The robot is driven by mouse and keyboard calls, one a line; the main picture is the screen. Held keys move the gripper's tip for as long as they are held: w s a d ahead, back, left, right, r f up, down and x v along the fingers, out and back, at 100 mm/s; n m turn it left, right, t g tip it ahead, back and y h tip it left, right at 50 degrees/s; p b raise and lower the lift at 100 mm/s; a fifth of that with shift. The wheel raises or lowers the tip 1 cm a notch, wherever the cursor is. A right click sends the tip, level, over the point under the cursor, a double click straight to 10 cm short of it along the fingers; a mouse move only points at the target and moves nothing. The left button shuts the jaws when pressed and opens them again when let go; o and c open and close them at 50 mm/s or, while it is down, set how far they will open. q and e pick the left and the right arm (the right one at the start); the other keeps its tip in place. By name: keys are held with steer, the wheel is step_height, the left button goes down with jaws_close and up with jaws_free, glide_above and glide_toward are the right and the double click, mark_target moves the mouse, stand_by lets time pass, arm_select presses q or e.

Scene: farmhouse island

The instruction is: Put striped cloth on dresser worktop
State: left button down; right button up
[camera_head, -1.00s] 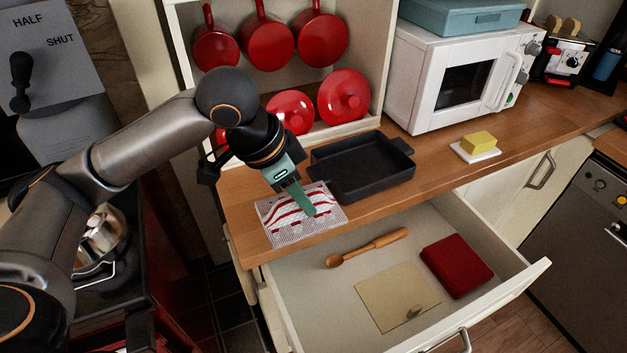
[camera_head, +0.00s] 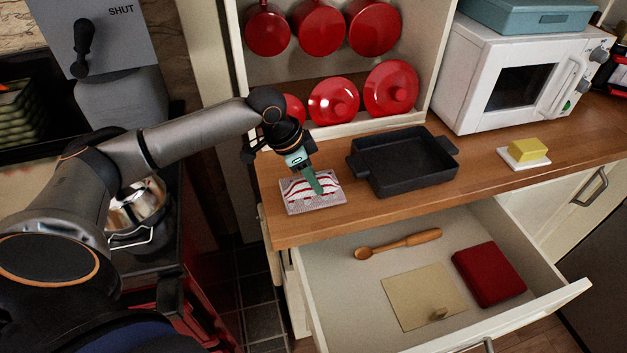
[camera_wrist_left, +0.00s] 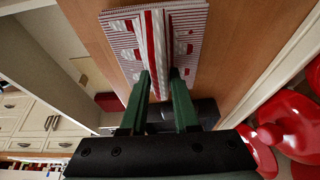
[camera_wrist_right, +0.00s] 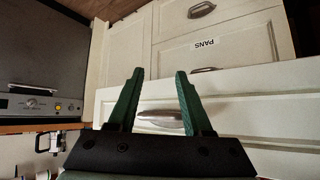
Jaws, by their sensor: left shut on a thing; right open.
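The striped cloth (camera_head: 308,195), red and white, lies on the wooden dresser worktop (camera_head: 350,208) at its left end, left of the black pan. In the left wrist view the cloth (camera_wrist_left: 185,22) is bunched up into a ridge between the fingers. My left gripper (camera_head: 317,188) comes down on the cloth from above, its green fingers (camera_wrist_left: 162,85) shut on the ridge. The cloth rests on or very close to the wood. My right gripper (camera_wrist_right: 157,92) is open and empty, in front of cream drawer fronts; it does not show in the head view.
A black roasting pan (camera_head: 405,163) stands right of the cloth. Butter on a white dish (camera_head: 523,155) and a microwave (camera_head: 530,75) stand further right. Below, an open drawer (camera_head: 345,290) holds a wooden spoon (camera_head: 398,244), a red cloth (camera_head: 489,273) and a beige sheet (camera_head: 424,296).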

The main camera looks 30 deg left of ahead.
arm_select(q)
steer(key=shift+f, duration=0.35)
steer(key=shift+f, duration=0.1)
steer(key=c, duration=0.7)
jaws_free()
steer(key=shift+o, duration=0.2)
steer(key=v, duration=1.2)
steer(key=shift+s, duration=0.1)
